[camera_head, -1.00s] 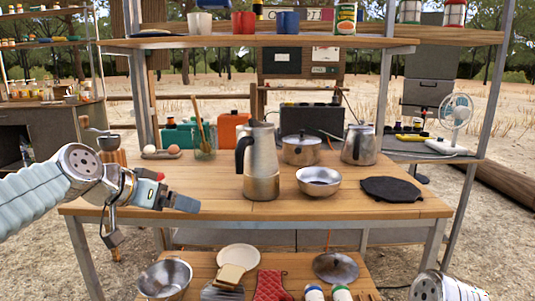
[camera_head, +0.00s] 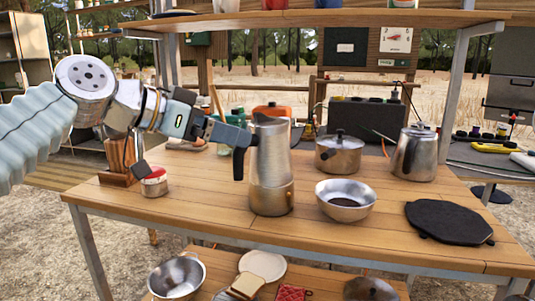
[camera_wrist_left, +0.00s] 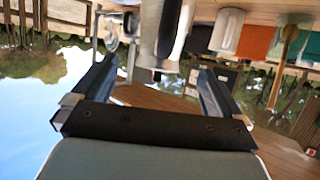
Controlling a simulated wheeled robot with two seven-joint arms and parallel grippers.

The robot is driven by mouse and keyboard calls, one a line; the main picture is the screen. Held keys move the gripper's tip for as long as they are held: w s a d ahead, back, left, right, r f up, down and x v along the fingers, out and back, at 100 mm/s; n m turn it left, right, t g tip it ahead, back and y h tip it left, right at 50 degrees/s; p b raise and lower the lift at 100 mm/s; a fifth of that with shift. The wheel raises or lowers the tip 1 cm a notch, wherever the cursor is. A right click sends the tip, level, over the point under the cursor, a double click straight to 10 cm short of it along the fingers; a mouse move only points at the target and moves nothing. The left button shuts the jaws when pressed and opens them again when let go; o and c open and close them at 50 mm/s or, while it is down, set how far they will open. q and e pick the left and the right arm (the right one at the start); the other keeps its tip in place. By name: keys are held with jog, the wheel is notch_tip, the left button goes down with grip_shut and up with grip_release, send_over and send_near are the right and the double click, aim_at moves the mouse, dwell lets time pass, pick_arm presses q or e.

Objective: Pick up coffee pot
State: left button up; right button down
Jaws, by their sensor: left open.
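A tall silver coffee pot (camera_head: 270,165) with a black handle (camera_head: 239,163) on its left side stands upright on the wooden table. My left gripper (camera_head: 236,136) reaches in from the left at the height of the pot's upper part, close to the handle. In the blurred left wrist view, the coffee pot (camera_wrist_left: 149,30) and its dark handle (camera_wrist_left: 170,28) appear upside down beyond the open, empty fingers of my left gripper (camera_wrist_left: 155,62). Whether a finger touches the handle cannot be told. My right gripper is not in view.
The table front is clear. A shelf (camera_head: 330,18) spans above.

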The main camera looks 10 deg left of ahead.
aim_at(262, 136)
pick_arm(q)
jog(key=x, duration=0.4)
jog(key=shift+w+d+f, duration=0.1)
jog(key=shift+w, duration=0.05)
jog(key=x, duration=0.5)
jog(key=shift+w+d, duration=0.1)
jog(key=shift+w, duration=0.25)
jog(key=c, duration=1.1)
jog(key=shift+r, duration=0.3)
jog(key=shift+c, duration=1.2)
jog(key=shift+r, duration=0.1)
